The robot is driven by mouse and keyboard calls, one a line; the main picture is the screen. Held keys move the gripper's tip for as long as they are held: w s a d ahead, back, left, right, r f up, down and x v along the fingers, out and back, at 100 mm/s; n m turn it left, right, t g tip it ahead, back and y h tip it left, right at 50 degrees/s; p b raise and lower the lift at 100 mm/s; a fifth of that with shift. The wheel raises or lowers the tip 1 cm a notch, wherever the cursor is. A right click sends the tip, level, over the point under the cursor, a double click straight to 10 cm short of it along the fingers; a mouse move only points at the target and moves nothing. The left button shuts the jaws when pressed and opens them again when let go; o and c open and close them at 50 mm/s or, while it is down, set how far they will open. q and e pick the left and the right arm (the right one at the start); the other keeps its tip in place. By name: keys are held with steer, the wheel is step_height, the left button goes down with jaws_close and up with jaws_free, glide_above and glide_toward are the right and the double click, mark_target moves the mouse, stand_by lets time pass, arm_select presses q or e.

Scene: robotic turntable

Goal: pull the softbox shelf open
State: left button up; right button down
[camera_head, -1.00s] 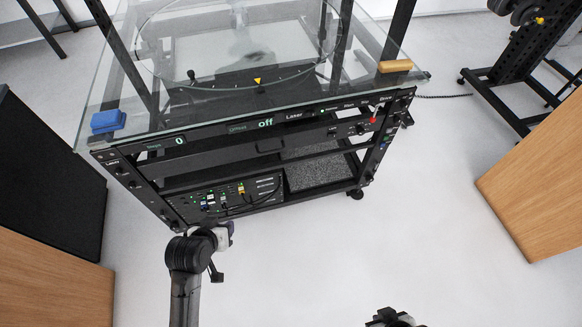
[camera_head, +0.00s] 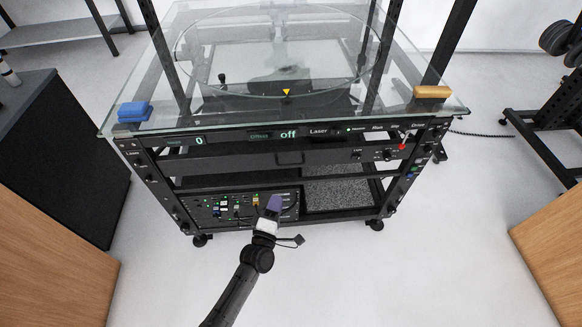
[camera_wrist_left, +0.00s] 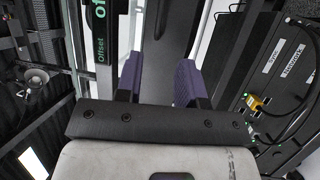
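The turntable cart has a plain dark shelf front (camera_head: 230,163) just below its display strip; I take it to be the softbox shelf, though no label for it is readable. It looks pushed in. My left gripper (camera_head: 274,203), with purple fingers, is in front of the cart, below that shelf front in the head view. In the left wrist view the fingers (camera_wrist_left: 158,80) are apart with nothing clearly held. A long dark bar (camera_wrist_left: 172,40), probably the shelf front, runs beyond and between them; contact cannot be told. My right gripper is out of view.
The display strip (camera_head: 260,135) and glass top (camera_head: 180,118) are above. A connector panel with cables (camera_head: 225,207) is at the lower left of the cart, close to my left gripper. Cabinets flank both sides (camera_head: 65,150) (camera_head: 550,240). The floor in front is clear.

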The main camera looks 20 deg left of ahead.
arm_select(q)
steer(key=w+r+b, duration=0.2)
steer(key=w+b, duration=0.3)
steer(key=w, duration=0.8)
steer(key=shift+w+a, duration=0.25)
steer(key=shift+a, duration=0.05)
steer(key=shift+r, duration=0.1)
jaws_close()
